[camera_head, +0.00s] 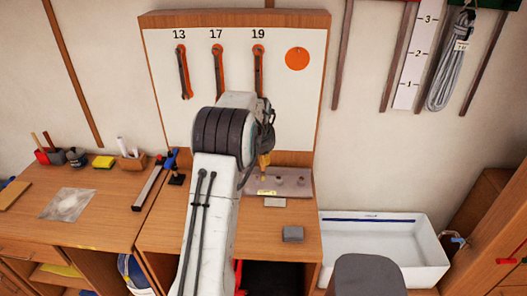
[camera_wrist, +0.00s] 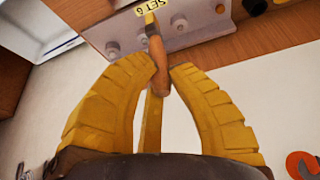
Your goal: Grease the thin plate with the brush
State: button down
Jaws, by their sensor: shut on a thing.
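My gripper (camera_head: 264,163) is shut on a brush (camera_wrist: 158,66) with an orange-brown handle, seen between its yellow fingers in the wrist view (camera_wrist: 154,78). The brush's far end is close to a grey metal piece (camera_wrist: 193,22) with bolts and a "SET 6" label; I cannot tell whether they touch. In the head view this bolted piece (camera_head: 292,181) lies at the back of the middle bench, just below my gripper. A small flat grey plate (camera_head: 275,202) lies in front of it. I cannot tell which of these is the thin plate.
A grey block (camera_head: 292,235) sits nearer the bench front. A board with wrenches (camera_head: 217,72) stands behind. A white sink (camera_head: 380,250) is at the right. The left bench (camera_head: 105,210) holds a clear sheet (camera_head: 67,204), a yellow sponge (camera_head: 104,162) and tools.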

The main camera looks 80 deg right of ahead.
aim_at(262, 168)
jog(key=shift+f+b, duration=0.6)
jog(key=shift+f, duration=1.95)
jog(key=shift+w+b, duration=0.15)
jog(key=shift+b, duration=0.5)
